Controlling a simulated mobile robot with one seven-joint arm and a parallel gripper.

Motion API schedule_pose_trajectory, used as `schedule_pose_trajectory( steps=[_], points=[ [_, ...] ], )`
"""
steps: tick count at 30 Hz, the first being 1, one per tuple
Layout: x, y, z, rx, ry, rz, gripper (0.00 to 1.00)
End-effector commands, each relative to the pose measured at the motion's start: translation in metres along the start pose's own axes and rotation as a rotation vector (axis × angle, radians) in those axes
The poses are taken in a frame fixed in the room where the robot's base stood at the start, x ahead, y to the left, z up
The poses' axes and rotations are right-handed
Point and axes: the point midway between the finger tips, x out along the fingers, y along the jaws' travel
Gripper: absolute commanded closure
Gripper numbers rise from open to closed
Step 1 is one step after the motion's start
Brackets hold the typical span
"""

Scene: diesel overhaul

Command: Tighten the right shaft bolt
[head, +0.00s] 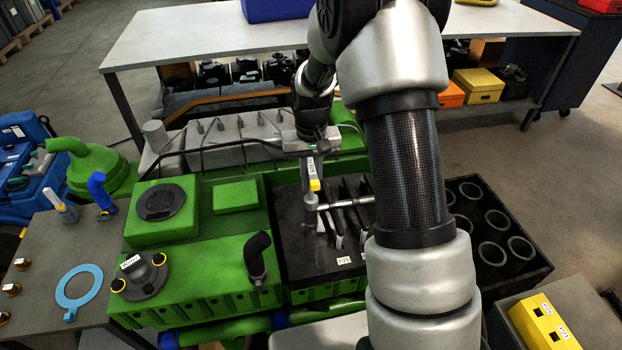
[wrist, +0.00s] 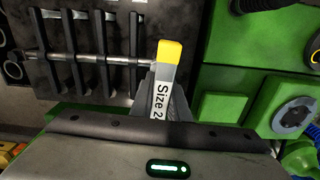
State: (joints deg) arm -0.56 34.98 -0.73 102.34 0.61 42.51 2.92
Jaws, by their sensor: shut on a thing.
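My gripper (head: 311,152) is shut on a wrench-like tool (head: 314,184) with a yellow band and a white label. In the wrist view the tool (wrist: 163,88) reads "Size 2", the rest cut off, and its yellow end points away from the gripper. The tool hangs down over the dark open bay of the green engine (head: 205,255). Its lower grey end is by the left end of a silver shaft (head: 345,203). The shaft also shows in the wrist view (wrist: 90,58). I cannot tell whether the tool touches a bolt. The right shaft bolt is not distinguishable; my arm covers part of the bay.
A black rack with round sleeves (head: 492,253) stands at the right. A yellow box (head: 543,322) is at the lower right. A side table at the left holds a blue ring (head: 80,287) and a blue-handled tool (head: 101,190). A long workbench (head: 190,35) stands behind.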

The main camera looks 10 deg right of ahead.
Motion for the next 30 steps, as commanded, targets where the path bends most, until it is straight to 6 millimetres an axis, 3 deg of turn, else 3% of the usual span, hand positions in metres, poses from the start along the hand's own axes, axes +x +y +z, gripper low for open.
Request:
schedule_pose_trajectory(
  steps=[14,30],
  points=[
    [-0.002,0.000,0.000,-0.001,0.001,0.000,1.00],
    [-0.032,0.000,-0.001,0.000,0.001,0.000,1.00]
  ],
)
